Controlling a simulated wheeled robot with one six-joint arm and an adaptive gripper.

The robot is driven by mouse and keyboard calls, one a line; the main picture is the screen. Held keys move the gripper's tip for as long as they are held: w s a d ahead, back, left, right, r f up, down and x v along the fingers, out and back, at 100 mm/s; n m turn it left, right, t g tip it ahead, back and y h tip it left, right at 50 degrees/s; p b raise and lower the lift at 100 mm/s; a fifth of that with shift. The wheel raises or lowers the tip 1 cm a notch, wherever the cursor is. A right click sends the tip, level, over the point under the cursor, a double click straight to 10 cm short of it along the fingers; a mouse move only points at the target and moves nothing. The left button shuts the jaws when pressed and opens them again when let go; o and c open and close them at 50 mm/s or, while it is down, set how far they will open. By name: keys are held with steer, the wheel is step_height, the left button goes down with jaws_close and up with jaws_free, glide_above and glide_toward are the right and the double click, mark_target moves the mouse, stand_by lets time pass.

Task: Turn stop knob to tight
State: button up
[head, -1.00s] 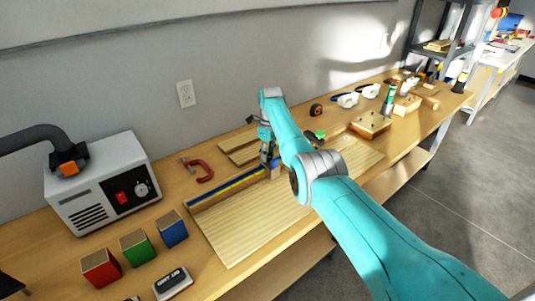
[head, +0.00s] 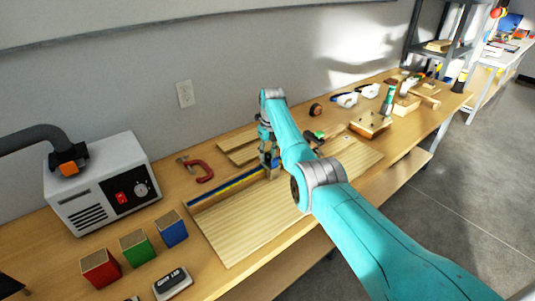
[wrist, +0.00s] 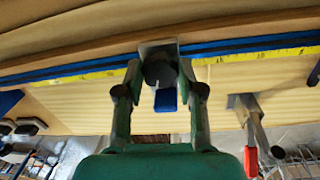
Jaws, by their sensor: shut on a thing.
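The stop knob (wrist: 159,72) is dark and round with a pale mark on its face. It sits on a grey metal stop block (wrist: 158,48) on the blue fence (wrist: 60,72) with its yellow scale. A blue piece shows just below the knob. My gripper (wrist: 160,88) has one finger on each side of the knob and is shut on it. In the head view my gripper (head: 268,158) is over the fence (head: 228,188), at its right part. There the knob is hidden by my gripper.
A light wooden board (head: 250,225) lies before the fence. A red clamp (head: 199,170) lies behind it. A grey machine (head: 100,185) and red, green and blue blocks (head: 135,247) stand to the left. A wooden block with holes (head: 370,124) stands to the right.

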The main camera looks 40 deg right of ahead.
mark_target(270, 155)
steer(key=o, duration=1.1)
steer(key=shift+o, duration=0.2)
steer(key=shift+r, duration=0.1)
step_height(270, 155, up, 12)
steer(key=shift+d, duration=0.45)
steer(key=shift+s, duration=0.1)
